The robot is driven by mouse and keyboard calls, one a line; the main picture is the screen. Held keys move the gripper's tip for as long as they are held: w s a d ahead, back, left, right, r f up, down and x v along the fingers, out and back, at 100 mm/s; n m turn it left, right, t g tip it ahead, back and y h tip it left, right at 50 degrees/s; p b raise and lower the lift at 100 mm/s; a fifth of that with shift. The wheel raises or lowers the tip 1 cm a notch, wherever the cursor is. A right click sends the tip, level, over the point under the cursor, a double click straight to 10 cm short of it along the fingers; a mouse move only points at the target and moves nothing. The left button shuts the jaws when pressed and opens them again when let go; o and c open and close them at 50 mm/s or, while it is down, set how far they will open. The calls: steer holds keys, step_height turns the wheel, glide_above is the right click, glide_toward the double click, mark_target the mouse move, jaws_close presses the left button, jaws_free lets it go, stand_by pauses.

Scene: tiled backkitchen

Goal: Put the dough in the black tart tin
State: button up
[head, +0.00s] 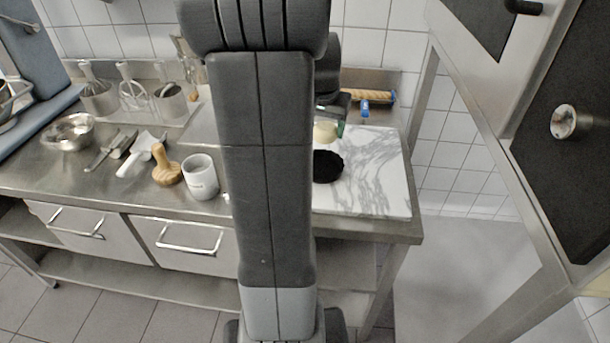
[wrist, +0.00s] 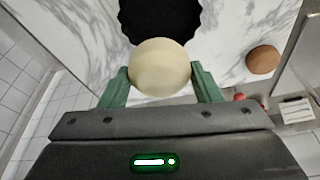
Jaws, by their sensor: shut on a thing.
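The dough is a pale cream ball; in the wrist view the dough (wrist: 160,67) sits between the green fingers of my gripper (wrist: 160,82), which is shut on it. In the head view the dough (head: 324,132) shows just behind the black tart tin, and my gripper (head: 328,125) is partly hidden by my arm. The black tart tin (head: 328,166) lies on the marble board, its left edge close to my arm. In the wrist view the tin (wrist: 160,18) has a fluted rim and lies beyond the dough, partly covered by it. The dough appears held above the board.
The marble board (head: 385,165) lies on the steel counter's right end. A wooden tray with a rolling-pin-like thing (head: 368,96) is behind it. A white mug (head: 201,178), a wooden press (head: 165,166) and a metal bowl (head: 68,132) stand to the left. A brown round thing (wrist: 263,60) shows in the wrist view.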

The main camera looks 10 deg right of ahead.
mark_target(323, 167)
steer(key=shift+s+a+f, duration=0.2)
step_height(323, 167, down, 10)
steer(key=shift+a+r, duration=0.1)
steer(key=shift+r, duration=0.1)
steer(key=shift+f, duration=0.25)
steer(key=o, duration=0.8)
steer(key=shift+r, duration=0.1)
steer(key=v, duration=1.2)
steer(key=shift+r, duration=0.15)
